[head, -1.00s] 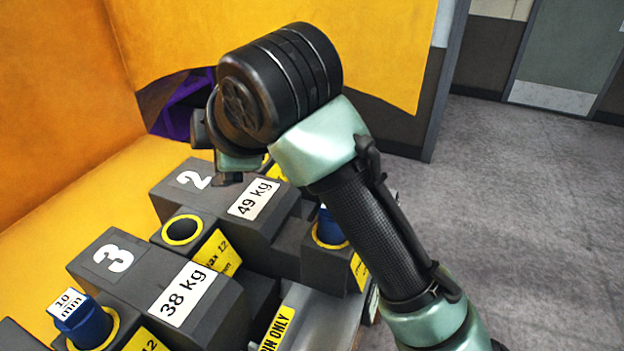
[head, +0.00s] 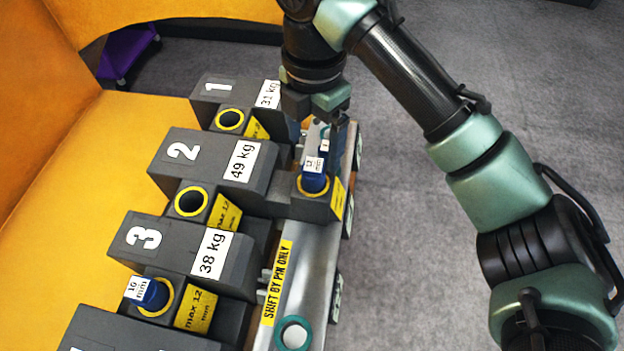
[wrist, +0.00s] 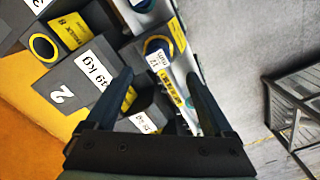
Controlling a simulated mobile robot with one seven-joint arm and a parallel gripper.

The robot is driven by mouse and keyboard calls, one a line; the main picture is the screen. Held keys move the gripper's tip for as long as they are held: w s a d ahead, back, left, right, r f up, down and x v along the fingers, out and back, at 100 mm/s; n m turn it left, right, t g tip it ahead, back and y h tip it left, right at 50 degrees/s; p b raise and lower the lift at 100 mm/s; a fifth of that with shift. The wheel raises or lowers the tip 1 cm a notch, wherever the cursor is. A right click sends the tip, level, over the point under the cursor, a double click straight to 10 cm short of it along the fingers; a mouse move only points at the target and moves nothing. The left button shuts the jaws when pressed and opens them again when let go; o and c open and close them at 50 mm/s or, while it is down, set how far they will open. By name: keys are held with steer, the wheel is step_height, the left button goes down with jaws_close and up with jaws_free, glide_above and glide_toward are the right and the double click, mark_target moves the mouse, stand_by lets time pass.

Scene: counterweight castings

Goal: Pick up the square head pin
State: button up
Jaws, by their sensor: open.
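A blue pin labelled 12 mm (head: 314,183) stands in a yellow-ringed socket on a dark block beside weight 2. Its label also shows in the wrist view (wrist: 157,60), between and beyond the fingertips. A second blue pin, labelled 10 mm (head: 155,295), stands in the socket by weight 3. I cannot tell clearly which head is square. My gripper (head: 322,128) is open, above and just behind the 12 mm pin in the head view, pointing down. In the wrist view its two dark fingers (wrist: 159,76) are apart with nothing held.
Grey castings numbered 1 (head: 215,86), 2 (head: 182,151) and 3 (head: 143,237) stand in a row. Empty yellow-ringed sockets show by 1 and 2. A metal rail (head: 312,265) with a SHIFT BY PIN ONLY label and a teal ring (head: 293,333) lies right of them. Open floor is at right.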

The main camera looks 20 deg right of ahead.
mark_target(313, 164)
steer(key=f+p, duration=0.1)
steer(key=f, duration=0.2)
steer(key=f+p, duration=0.1)
steer(key=f, duration=0.2)
steer(key=f+p, duration=0.1)
steer(key=f, duration=0.2)
steer(key=shift+w+d+f, duration=0.1)
steer(key=shift+w, duration=0.15)
steer(key=shift+c, duration=0.2)
jaws_close()
